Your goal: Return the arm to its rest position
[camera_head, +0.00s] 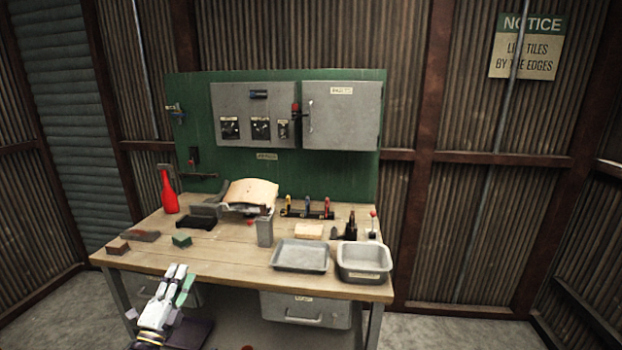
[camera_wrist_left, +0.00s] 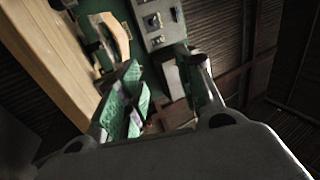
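My left gripper (camera_head: 178,272) is low at the front left of the workbench, in front of its edge, pointing up toward the bench. In the left wrist view its two fingers stand apart (camera_wrist_left: 158,98), with background visible between them. A green textured piece (camera_wrist_left: 124,100) shows by the left finger there; I cannot tell whether it touches the finger. Green also shows beside the gripper in the head view (camera_head: 186,290). My right gripper is not in view.
The wooden workbench (camera_head: 225,250) holds a red bottle (camera_head: 168,190), a green block (camera_head: 182,240), a shallow tray (camera_head: 300,255), a deeper bin (camera_head: 364,262) and a screwdriver rack (camera_head: 308,211). A green panel with a grey cabinet (camera_head: 341,115) stands behind. Floor at the right is clear.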

